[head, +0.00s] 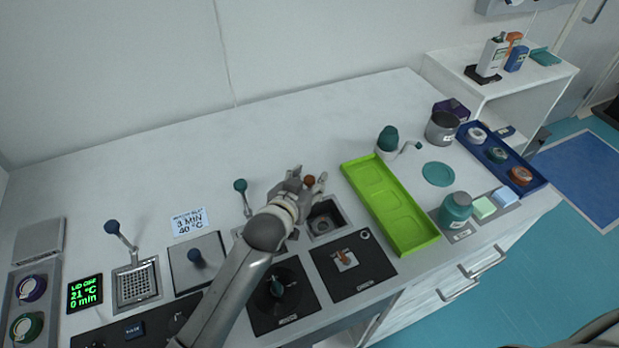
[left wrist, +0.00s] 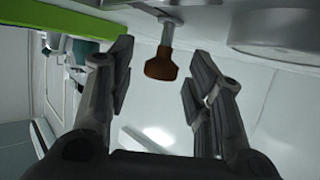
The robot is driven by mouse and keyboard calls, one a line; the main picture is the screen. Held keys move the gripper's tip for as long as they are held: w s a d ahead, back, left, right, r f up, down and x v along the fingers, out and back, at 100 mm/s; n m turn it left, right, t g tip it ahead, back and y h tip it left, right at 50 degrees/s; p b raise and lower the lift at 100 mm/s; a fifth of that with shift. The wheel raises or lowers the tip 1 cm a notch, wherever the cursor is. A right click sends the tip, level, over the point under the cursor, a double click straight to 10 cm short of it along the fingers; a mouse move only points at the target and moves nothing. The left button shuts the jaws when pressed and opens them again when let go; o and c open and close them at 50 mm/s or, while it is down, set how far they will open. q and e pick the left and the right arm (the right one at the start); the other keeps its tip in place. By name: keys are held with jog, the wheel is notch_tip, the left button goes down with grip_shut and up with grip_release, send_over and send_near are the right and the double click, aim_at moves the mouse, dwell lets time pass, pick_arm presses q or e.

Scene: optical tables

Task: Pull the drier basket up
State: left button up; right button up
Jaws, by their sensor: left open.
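A brown knob on a grey stem (head: 309,181) stands at my left gripper (head: 308,184), above a square well with a dark inside (head: 325,220). I take it to be the drier basket's handle; no label shows. In the left wrist view the brown knob (left wrist: 160,67) sits between the two spread fingers of the left gripper (left wrist: 157,75), with a gap on both sides. The left gripper is open and holds nothing. The basket itself is mostly hidden down in the well. My right gripper is not in view.
A basket with a blue-knobbed handle (head: 135,283) is at the left, and a teal-knobbed handle (head: 240,185) stands just left of my gripper. A green tray (head: 418,239) lies close on the right. Black panels (head: 351,268) are in front. The back of the table is clear.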

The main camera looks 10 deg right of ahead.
pick_arm(q)
jog(key=shift+w+d+f, duration=0.2)
jog(key=shift+w+d, duration=0.1)
jog(key=shift+w, duration=0.15)
grip_shut()
